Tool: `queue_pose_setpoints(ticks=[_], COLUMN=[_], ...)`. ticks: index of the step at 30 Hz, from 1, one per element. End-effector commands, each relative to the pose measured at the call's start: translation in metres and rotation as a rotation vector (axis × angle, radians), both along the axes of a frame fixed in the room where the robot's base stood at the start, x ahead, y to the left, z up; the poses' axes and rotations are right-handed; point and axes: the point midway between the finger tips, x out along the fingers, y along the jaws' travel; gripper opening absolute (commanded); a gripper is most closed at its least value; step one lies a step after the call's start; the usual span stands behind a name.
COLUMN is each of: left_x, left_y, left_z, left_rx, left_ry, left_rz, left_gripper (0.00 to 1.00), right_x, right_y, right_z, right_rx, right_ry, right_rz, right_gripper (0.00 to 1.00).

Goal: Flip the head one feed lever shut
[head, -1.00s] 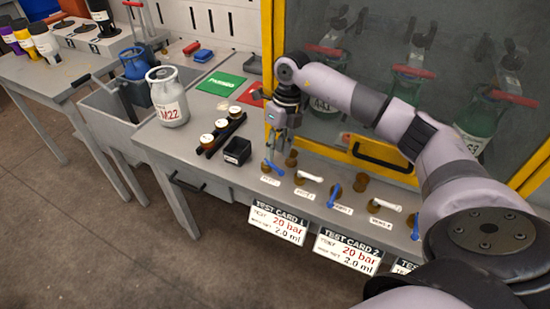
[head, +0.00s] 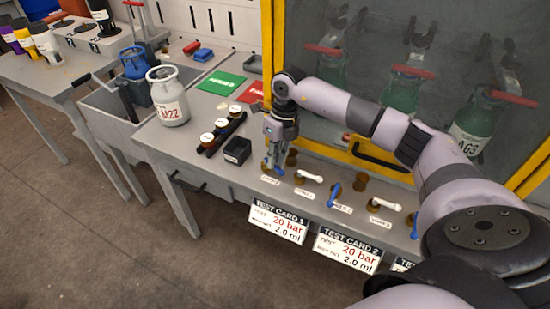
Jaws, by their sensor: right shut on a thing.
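The head one feed lever (head: 279,171) is the leftmost blue lever in the row of levers along the bench's front edge. Only its blue end shows clearly; the rest is hidden by my right gripper (head: 272,166). My right gripper points down over it, with its fingers shut on the lever. My left gripper is not in view.
More levers stand to the right, among them a white one (head: 309,176) and a blue one (head: 335,194). A black box (head: 237,151) and a grey cylinder marked M22 (head: 169,99) are to the left. A glazed yellow-framed cabinet (head: 268,50) rises behind.

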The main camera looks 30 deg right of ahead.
Motion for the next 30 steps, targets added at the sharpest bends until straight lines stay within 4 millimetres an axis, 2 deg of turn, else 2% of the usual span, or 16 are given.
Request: queue_pose_setpoints(ticks=[13,24,30], left_x=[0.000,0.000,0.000], left_y=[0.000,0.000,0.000], left_z=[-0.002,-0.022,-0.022], left_rx=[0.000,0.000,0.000], left_ry=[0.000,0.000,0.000], left_rz=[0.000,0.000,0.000], left_gripper=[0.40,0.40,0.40], right_x=[0.001,0.006,0.006], right_y=[-0.001,-0.010,-0.011], right_z=[-0.001,-0.001,0.000], right_rx=[-0.001,0.000,0.000], right_ry=[-0.001,-0.003,-0.002], right_rz=[0.019,0.351,0.398], right_gripper=[0.00,0.00,0.00])
